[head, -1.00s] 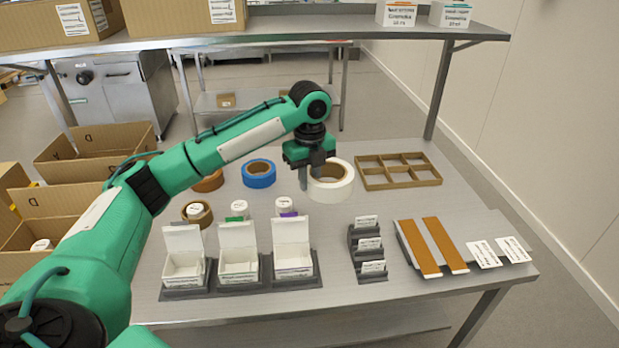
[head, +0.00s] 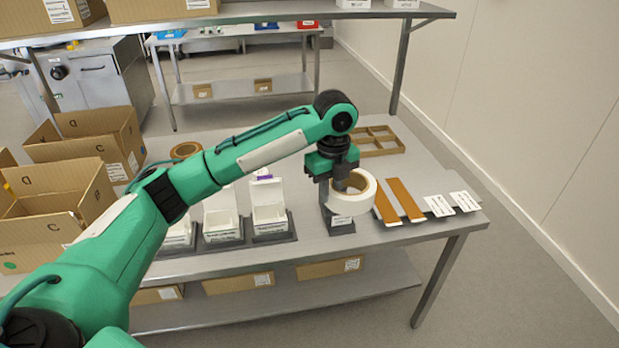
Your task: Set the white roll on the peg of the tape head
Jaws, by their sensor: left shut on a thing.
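The roll appears raised above the table, though the exact gap is hard to judge. I cannot make out a tape head or its peg in this view. My right gripper is not in view.
White open boxes (head: 220,226) stand in dark holders along the front edge. Brown strips (head: 398,200) and white cards (head: 452,203) lie right of the roll. A divided brown tray (head: 378,141) is behind. Cartons (head: 62,212) stand at left. A brown roll (head: 185,150) shows past my arm.

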